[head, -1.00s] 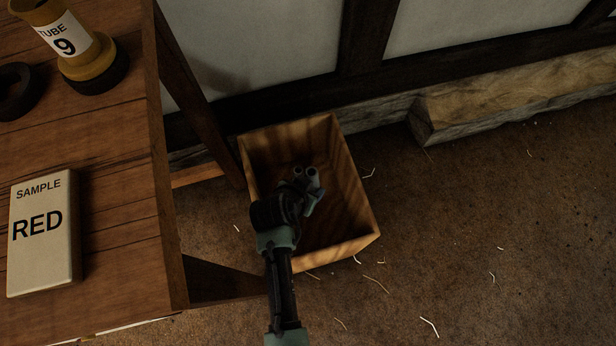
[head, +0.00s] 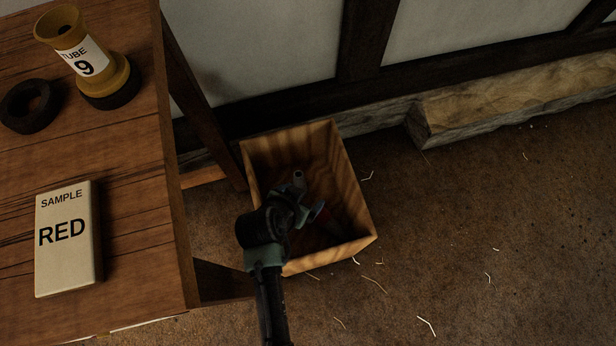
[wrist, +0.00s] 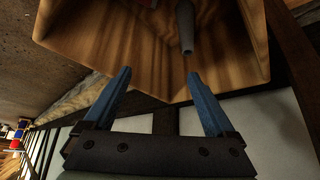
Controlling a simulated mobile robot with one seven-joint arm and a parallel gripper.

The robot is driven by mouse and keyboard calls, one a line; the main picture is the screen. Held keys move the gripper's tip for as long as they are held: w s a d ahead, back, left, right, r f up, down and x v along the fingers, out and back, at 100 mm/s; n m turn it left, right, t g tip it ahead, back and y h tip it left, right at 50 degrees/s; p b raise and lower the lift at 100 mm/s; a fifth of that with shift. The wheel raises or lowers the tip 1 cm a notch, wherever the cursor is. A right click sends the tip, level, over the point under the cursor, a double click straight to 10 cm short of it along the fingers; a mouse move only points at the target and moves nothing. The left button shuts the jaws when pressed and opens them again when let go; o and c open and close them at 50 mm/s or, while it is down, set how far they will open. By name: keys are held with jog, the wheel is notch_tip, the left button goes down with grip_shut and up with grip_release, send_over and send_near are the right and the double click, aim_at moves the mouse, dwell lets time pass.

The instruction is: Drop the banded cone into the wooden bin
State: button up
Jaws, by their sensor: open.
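The wooden bin (head: 351,180) stands on the floor beside the bench, open side up. My gripper (head: 308,208) is over the bin's opening. In the wrist view its two blue fingers (wrist: 155,88) are spread apart with nothing clamped between them. A grey narrow piece (wrist: 187,28), likely the banded cone's tip, shows beyond the fingers against the bin's boards. In the head view a grey end (head: 299,178) and a red part (head: 328,222) show within the bin's outline. My gripper hides what lies between them. I cannot tell whether it rests on the bin's bottom.
The wooden bench (head: 130,200) at left carries a yellow tube holder (head: 85,62), a black ring (head: 30,106) and a block labelled SAMPLE RED (head: 66,240). A wall and timber beam (head: 510,95) run behind the bin. The floor at right is clear except for fibre scraps.

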jog(key=p+v, duration=0.2)
jog(key=v, duration=0.5)
jog(key=shift+s, duration=0.1)
